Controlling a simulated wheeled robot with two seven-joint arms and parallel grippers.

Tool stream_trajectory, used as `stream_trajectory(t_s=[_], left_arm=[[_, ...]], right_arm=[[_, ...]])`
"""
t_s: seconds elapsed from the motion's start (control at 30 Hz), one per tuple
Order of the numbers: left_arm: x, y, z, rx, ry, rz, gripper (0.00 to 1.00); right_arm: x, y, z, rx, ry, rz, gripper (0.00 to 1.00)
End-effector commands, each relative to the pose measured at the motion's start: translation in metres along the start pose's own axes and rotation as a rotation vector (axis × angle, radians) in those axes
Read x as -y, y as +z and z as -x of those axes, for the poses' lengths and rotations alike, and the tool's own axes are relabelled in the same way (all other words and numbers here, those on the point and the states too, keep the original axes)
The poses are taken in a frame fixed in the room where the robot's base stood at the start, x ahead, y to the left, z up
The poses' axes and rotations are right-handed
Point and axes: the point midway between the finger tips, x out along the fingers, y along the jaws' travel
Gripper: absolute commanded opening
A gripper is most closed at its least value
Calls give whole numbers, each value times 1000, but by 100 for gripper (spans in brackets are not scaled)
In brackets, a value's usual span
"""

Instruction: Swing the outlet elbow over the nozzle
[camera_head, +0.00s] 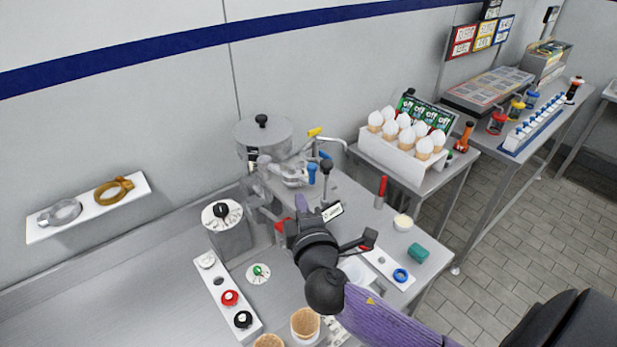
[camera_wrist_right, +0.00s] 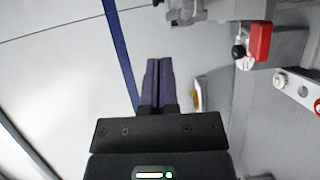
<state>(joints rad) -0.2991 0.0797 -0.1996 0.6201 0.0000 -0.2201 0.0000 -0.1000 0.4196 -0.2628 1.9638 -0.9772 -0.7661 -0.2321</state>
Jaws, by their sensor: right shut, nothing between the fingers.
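A metal machine with a round hopper (camera_head: 263,133) stands at the back of the steel counter. A curved grey pipe (camera_head: 335,142), which looks like the outlet elbow, rises beside its yellow handle (camera_head: 314,132). I cannot make out the nozzle for certain; the machine's lower front is partly behind my right arm. My right gripper (camera_head: 302,204) is in front of the machine, its purple fingers shut and empty. In the right wrist view the fingers (camera_wrist_right: 158,84) are pressed together with nothing between them. My left gripper is not in view.
A grey box with a dial (camera_head: 224,226) stands left of the machine. A white strip with knobs (camera_head: 228,296) and waffle cups (camera_head: 305,323) are nearer. A red-handled tool (camera_head: 380,190) and a teal block (camera_head: 418,252) are right. The counter's left part is clear.

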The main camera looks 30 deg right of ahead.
Motion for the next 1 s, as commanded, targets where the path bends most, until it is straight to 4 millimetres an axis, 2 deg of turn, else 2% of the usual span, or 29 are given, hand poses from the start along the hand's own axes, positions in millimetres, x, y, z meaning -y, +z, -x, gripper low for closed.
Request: stream_trajectory(t_s=[0.2, 0.4, 0.87, 1.0], left_arm=[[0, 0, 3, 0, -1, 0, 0], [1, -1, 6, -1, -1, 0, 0], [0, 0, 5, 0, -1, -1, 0], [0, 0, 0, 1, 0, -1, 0]], right_arm=[[-1, 3, -46, 3, 0, 1, 0], [0, 24, -65, 3, -3, -1, 0], [1, 30, -70, 2, -4, -3, 0], [2, 41, -77, 3, -2, -3, 0]])
